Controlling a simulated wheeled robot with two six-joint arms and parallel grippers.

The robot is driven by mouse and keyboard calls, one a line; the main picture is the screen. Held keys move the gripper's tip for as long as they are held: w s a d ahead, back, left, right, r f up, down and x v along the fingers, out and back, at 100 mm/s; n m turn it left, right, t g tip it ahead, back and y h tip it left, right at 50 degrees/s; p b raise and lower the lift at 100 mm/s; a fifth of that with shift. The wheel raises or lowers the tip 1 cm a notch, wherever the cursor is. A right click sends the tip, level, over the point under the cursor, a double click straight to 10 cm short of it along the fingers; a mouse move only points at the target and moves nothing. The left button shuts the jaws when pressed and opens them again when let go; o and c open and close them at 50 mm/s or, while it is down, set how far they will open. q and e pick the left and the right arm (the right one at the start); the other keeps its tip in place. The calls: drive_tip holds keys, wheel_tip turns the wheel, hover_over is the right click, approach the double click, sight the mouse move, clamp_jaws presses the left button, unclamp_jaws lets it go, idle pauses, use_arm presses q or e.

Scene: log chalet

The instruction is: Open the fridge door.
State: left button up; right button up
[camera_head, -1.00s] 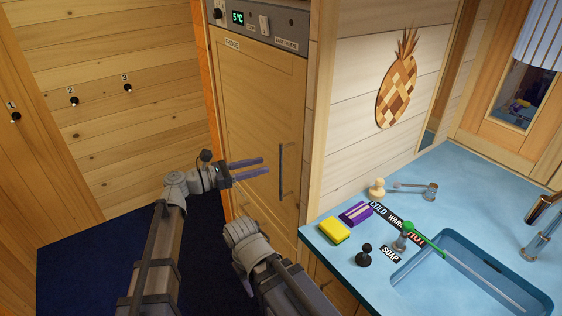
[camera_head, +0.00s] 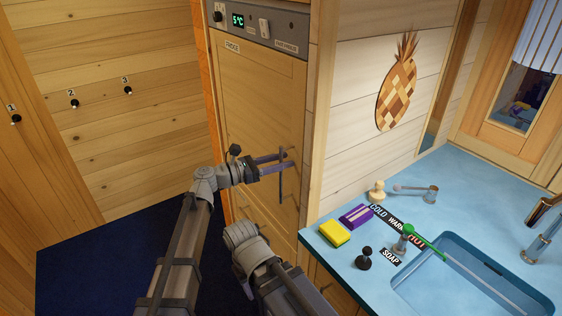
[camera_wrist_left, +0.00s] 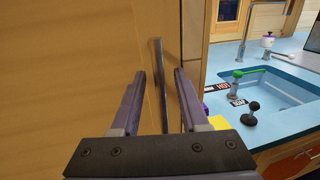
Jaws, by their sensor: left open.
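The fridge door (camera_head: 255,110) is a wooden panel below a grey control strip, and it is closed. Its dark vertical handle (camera_head: 281,180) is on the door's right side. My left gripper (camera_head: 289,158) is open at the upper part of the handle. In the left wrist view the handle (camera_wrist_left: 160,85) stands between the two open fingers (camera_wrist_left: 158,78), with a gap on each side. My right arm (camera_head: 255,255) shows at the bottom middle, but its fingertips are not visible.
A grey control strip (camera_head: 262,28) with a 5°C display is above the door. A blue counter (camera_head: 460,185) with a sink (camera_head: 450,285) is at right. A yellow sponge (camera_head: 334,233) lies near its edge. Dark blue floor is at left.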

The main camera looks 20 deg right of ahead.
use_arm(q)
clamp_jaws()
idle(0.3)
idle(1.1)
